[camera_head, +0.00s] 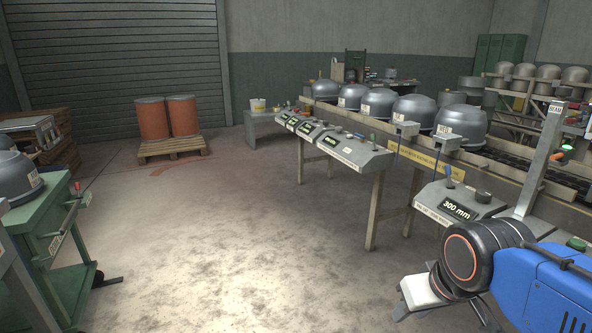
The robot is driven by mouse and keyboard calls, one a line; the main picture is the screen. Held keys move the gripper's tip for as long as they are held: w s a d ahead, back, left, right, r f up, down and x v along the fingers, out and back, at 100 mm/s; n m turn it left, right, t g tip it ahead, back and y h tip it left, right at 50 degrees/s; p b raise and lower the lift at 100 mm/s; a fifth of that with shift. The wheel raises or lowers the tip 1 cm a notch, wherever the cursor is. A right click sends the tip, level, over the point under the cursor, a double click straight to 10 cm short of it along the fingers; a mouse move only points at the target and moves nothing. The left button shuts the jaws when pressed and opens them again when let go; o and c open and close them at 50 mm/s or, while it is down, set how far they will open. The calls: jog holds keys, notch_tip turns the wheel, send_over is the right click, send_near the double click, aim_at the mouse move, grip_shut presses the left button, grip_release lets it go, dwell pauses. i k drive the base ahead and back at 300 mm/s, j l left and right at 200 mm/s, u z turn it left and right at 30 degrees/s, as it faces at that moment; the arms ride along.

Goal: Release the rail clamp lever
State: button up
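I cannot tell which lever is the rail clamp lever. A lever with a blue grip (448,171) stands up from the near grey console marked 300 mm (458,207). A red-tipped lever (76,188) is on the green cart (55,222) at the left. My blue arm with its black, orange-ringed joint fills the lower right, in front of the near console.
Grey domed tank ends (414,107) stand in a row on the conveyor behind the consoles. A grey upright post (545,160) rises beside the near console. Two orange drums (152,120) stand on a pallet (172,147) at the back. The middle floor is clear.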

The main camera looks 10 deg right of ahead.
aim_at(446, 168)
jog(key=i+j+z, duration=0.35)
jog(key=i+z, duration=0.15)
jog(key=i+j+z, duration=0.45)
jog(key=i+j, duration=0.15)
